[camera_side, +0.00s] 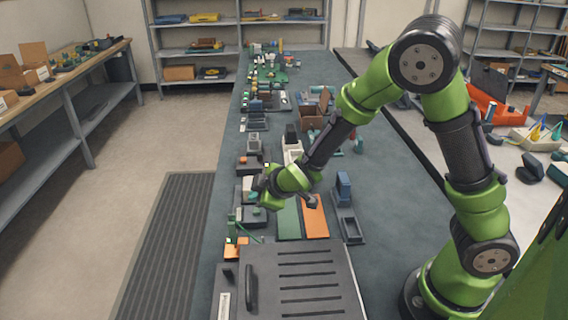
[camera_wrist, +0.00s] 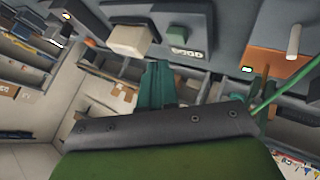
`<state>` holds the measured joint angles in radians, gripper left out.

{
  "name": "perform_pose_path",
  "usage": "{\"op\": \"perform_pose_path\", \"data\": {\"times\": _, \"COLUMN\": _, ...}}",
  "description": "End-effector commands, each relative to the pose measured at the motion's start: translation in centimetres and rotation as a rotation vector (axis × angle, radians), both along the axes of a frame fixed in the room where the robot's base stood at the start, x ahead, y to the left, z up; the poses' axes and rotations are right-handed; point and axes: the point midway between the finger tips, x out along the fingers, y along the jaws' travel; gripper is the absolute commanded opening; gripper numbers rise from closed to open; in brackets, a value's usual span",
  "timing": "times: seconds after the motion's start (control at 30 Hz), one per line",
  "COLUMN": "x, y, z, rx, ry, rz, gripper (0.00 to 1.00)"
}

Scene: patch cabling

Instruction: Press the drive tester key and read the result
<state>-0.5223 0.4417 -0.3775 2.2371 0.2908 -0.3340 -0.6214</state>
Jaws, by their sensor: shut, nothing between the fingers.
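In the wrist view, a grey device with a raised off-white block, seemingly the drive tester key (camera_wrist: 130,40), lies beyond my fingers. A small row of pale marks or digits (camera_wrist: 187,53) shows beside it, too small to read. In the side view my gripper (camera_side: 258,191) is low over the left edge of the bench, partly hiding the small devices there.
An orange-based unit with a small green-lit display (camera_wrist: 247,69) and a white peg (camera_wrist: 293,42) is to the right. A green cable (camera_wrist: 285,85) runs nearby. Green (camera_side: 288,220) and orange (camera_side: 316,217) panels and a slotted grey case (camera_side: 300,280) lie on the bench (camera_side: 380,190).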

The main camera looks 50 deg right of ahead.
Motion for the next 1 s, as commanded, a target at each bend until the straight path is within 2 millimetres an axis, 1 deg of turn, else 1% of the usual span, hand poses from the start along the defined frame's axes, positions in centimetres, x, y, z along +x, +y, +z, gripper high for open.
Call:
{"op": "perform_pose_path", "data": {"times": 0.03, "x": 0.1, "y": 0.1, "z": 0.7, "rx": 0.002, "ry": -0.004, "rz": 0.001, "gripper": 0.0}}
{"op": "perform_pose_path", "data": {"times": 0.2, "x": 0.0, "y": 0.1, "z": 2.4, "rx": 0.001, "ry": -0.004, "rz": 0.002, "gripper": 0.0}}
{"op": "perform_pose_path", "data": {"times": 0.4, "x": 0.0, "y": 0.0, "z": 3.8, "rx": 0.002, "ry": -0.002, "rz": 0.0, "gripper": 0.0}}
{"op": "perform_pose_path", "data": {"times": 1.0, "x": 0.0, "y": 0.0, "z": 3.9, "rx": 0.001, "ry": 0.001, "rz": 0.0, "gripper": 0.0}}
